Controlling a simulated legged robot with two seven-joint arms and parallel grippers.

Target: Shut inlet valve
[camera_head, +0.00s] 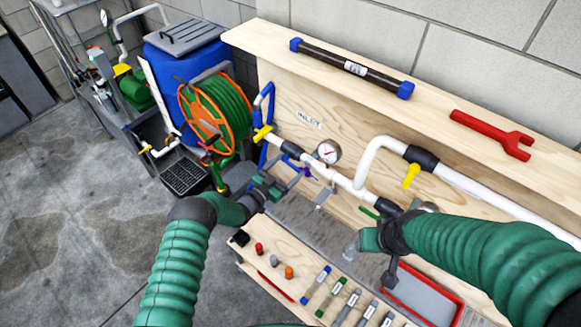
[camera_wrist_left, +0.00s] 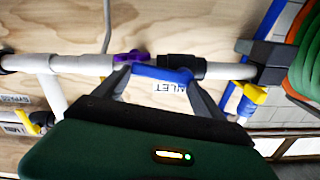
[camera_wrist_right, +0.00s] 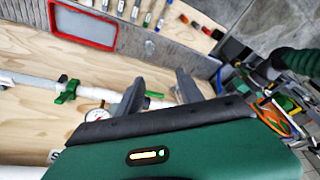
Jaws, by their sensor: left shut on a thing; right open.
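The inlet valve has a black body (camera_head: 291,149) on the white pipe, below the INLET label (camera_head: 309,120). In the left wrist view its blue handle (camera_wrist_left: 160,73) lies between my left fingertips, slightly tilted to the pipe. The label shows upside down just behind it (camera_wrist_left: 170,88). My left gripper (camera_head: 282,172) is shut on this blue handle; in the head view the gripper hides most of it. My right gripper (camera_wrist_right: 158,82) is open and empty, in front of the board; the pipe and the gauge (camera_wrist_right: 93,117) show behind it.
A purple handle (camera_wrist_left: 130,57) sits close beside my left fingers. Yellow handles (camera_head: 262,133) (camera_head: 411,175) are on the pipework. A red tray (camera_head: 425,292) and several marked tubes lie on the lower bench. A red wrench (camera_head: 492,134) and a filter tube (camera_head: 352,68) lie on the upper shelf.

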